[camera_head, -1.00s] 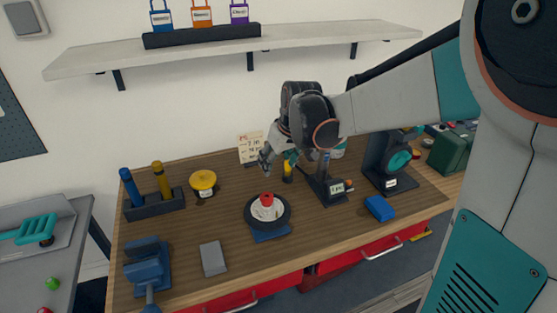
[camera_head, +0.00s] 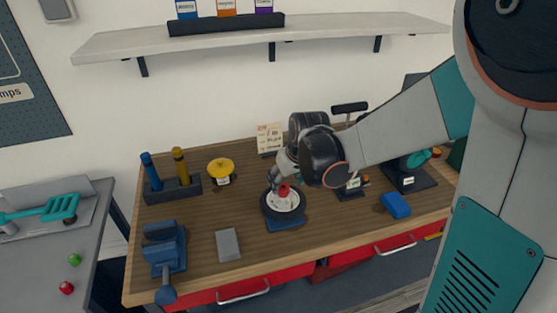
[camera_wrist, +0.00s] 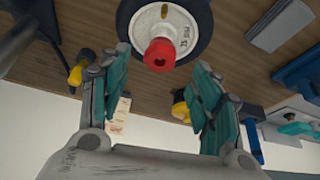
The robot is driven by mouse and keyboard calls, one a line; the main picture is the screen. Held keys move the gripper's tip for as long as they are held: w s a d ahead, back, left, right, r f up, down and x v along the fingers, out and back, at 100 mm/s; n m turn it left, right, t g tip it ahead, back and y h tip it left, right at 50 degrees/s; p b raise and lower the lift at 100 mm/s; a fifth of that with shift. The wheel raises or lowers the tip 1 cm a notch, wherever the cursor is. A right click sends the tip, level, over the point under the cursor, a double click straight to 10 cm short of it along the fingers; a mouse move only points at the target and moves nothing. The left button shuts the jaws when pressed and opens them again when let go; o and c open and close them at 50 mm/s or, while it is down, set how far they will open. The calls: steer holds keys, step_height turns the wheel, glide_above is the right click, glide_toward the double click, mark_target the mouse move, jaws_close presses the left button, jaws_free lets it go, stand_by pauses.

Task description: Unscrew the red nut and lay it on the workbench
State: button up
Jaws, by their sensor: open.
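The red nut (camera_wrist: 161,54) sits on the white hub of a black-tyred wheel (camera_wrist: 211,30) in the wrist view. In the head view the red nut (camera_head: 284,190) is on top of the wheel (camera_head: 298,212), which rests on a blue base on the workbench (camera_head: 330,232). My gripper (camera_wrist: 160,65) is open, with its teal fingers apart on either side of the nut in the wrist view and nothing between them. In the head view my gripper (camera_head: 276,185) is close beside the nut; its fingertips are partly hard to make out.
A yellow round object (camera_head: 220,166), a rack with blue and yellow handles (camera_head: 172,190), a blue vise (camera_head: 164,255) and a grey block (camera_head: 228,244) stand to the left. A blue box (camera_head: 396,204) lies right. Bare wood shows between the grey block and the wheel.

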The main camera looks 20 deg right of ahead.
mark_target(283, 190)
steer(key=shift+b+x, duration=0.4)
steer(key=shift+x, duration=1.65)
steer(key=c, duration=1.1)
steer(key=n+y, duration=0.1)
steer(key=n, duration=0.3)
steer(key=shift+n+g+y+b, duration=0.4)
steer(key=shift+c, duration=0.2)
steer(key=n, duration=0.3)
steer(key=n+g+y, duration=0.1)
steer(key=n, duration=0.1)
steer(key=shift+f+n+y+b, duration=0.1)
steer(key=shift+n+y+b, duration=0.2)
steer(key=shift+n+b, duration=0.1)
steer(key=n+g, duration=0.1)
steer(key=n, duration=0.2)
steer(key=n+g, duration=0.2)
steer(key=n, duration=0.1)
steer(key=shift+w+a+n+y+b, duration=0.1)
steer(key=shift+n+y+b, duration=0.2)
steer(key=shift+b, duration=0.1)
steer(key=n+g, duration=0.1)
steer(key=n, duration=0.3)
steer(key=shift+n+g, duration=0.3)
steer(key=shift+g, duration=0.1)
